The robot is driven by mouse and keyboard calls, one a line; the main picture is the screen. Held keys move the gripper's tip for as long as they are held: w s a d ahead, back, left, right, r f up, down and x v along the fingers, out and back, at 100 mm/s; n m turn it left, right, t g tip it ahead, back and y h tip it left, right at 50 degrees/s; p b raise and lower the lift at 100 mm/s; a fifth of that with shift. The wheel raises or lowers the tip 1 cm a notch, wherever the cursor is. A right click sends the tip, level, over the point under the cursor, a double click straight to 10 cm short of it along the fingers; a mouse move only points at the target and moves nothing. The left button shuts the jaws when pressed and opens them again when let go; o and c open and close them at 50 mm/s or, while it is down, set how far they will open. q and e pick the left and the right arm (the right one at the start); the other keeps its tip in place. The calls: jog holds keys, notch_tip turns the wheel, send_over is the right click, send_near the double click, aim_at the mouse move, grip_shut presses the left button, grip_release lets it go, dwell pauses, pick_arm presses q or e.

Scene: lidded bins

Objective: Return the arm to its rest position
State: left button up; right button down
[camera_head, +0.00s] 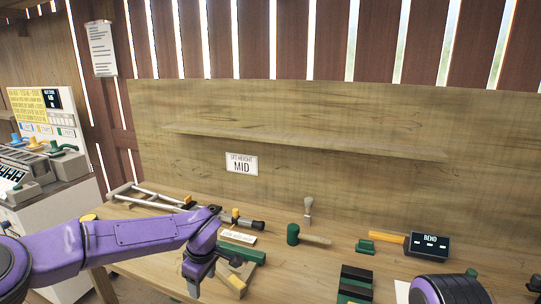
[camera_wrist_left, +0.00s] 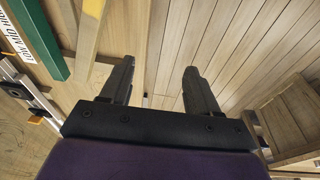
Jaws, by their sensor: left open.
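My left arm (camera_head: 130,245) is purple and reaches in from the left over the front of the workbench. Its forearm bends down at the wrist near the bench's front edge. In the left wrist view my left gripper (camera_wrist_left: 158,78) shows two dark fingers held apart, with nothing between them. Wooden planks show behind the fingers. In the head view the fingertips are not clearly seen. A purple part of my right arm (camera_head: 447,290) shows at the lower right; its gripper is out of view.
The wooden workbench (camera_head: 300,270) holds a green-headed mallet (camera_head: 293,234), a brush (camera_head: 308,209), a dark BEND box (camera_head: 429,246) and a green labelled block (camera_head: 243,252) close to my left wrist. A shelf (camera_head: 300,140) runs along the back panel. A control machine (camera_head: 40,150) stands at left.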

pick_arm(q)
jog(key=s+a+f+t+y, duration=0.2)
jog(key=s+f, duration=0.4)
jog(key=f, duration=0.3)
jog(key=s+a+f+t+y, duration=0.25)
jog(key=s+f, duration=0.25)
jog(key=f, duration=0.4)
jog(key=s+a+f+m+h, duration=0.1)
jog(key=s+a+f+m, duration=0.1)
jog(key=s, duration=0.6)
jog(key=s+a+f+m+g+h+b, duration=0.1)
jog(key=s+a+f+m, duration=0.1)
jog(key=s, duration=0.7)
jog(key=s+a+f+m+g+h+b, duration=0.1)
jog(key=s+a+f+m, duration=0.1)
jog(key=s, duration=0.6)
notch_tip(320, 180, down, 2)
jog(key=shift+s+a+f+m, duration=0.15)
jog(key=shift+s+a+m, duration=0.25)
jog(key=shift+a, duration=0.25)
jog(key=shift+g, duration=0.25)
